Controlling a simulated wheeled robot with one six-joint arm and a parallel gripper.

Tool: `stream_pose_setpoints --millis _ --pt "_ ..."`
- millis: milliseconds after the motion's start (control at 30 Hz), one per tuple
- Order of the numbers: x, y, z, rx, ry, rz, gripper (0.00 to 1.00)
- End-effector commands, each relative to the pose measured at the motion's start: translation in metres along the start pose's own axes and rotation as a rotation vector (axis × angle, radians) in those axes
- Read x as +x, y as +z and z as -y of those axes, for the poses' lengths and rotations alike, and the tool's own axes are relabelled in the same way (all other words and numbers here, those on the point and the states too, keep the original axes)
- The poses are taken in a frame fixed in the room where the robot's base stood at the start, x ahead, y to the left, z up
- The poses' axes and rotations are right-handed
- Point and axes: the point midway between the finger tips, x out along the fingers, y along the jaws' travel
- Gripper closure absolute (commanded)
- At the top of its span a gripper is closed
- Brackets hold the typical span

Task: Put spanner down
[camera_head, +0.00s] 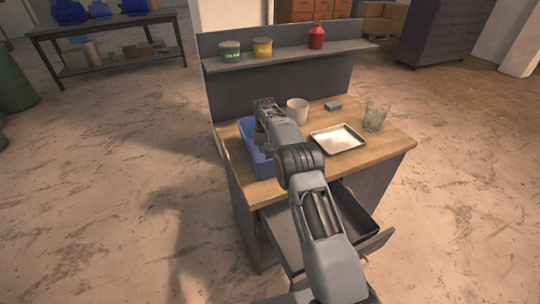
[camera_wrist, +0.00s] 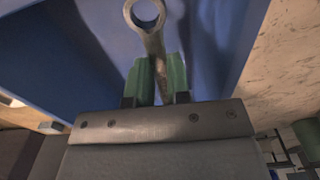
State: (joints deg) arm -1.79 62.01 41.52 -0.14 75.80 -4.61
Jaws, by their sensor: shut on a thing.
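The spanner (camera_wrist: 153,40) is a grey metal tool with a ring end, seen in the wrist view. My gripper (camera_wrist: 160,78), with green finger pads, is shut on its shank. The ring end sticks out beyond the fingers, over the blue bin (camera_wrist: 70,60). In the head view, the blue bin (camera_head: 258,163) stands at the left end of the wooden workbench (camera_head: 375,155). My arm reaches over the bench to the bin and hides part of it. The spanner cannot be made out in the head view. I cannot tell whether it touches the bin's floor.
A white mug (camera_head: 297,110), a metal tray (camera_head: 337,139), a glass jar (camera_head: 375,116) and a small grey-blue block (camera_head: 333,106) stand on the bench. An open drawer (camera_head: 374,243) juts from the bench front. A shelf (camera_head: 290,57) behind holds two cans and a red bottle.

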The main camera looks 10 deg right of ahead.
Motion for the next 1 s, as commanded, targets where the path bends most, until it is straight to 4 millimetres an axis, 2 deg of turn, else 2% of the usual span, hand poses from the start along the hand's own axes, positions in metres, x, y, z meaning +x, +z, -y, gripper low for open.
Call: stream_pose_setpoints --millis 400,1000 --pt "0.048 0.001 -0.001 0.001 0.000 0.001 1.00" --pt "0.060 0.001 -0.002 0.001 0.000 -0.001 1.00"
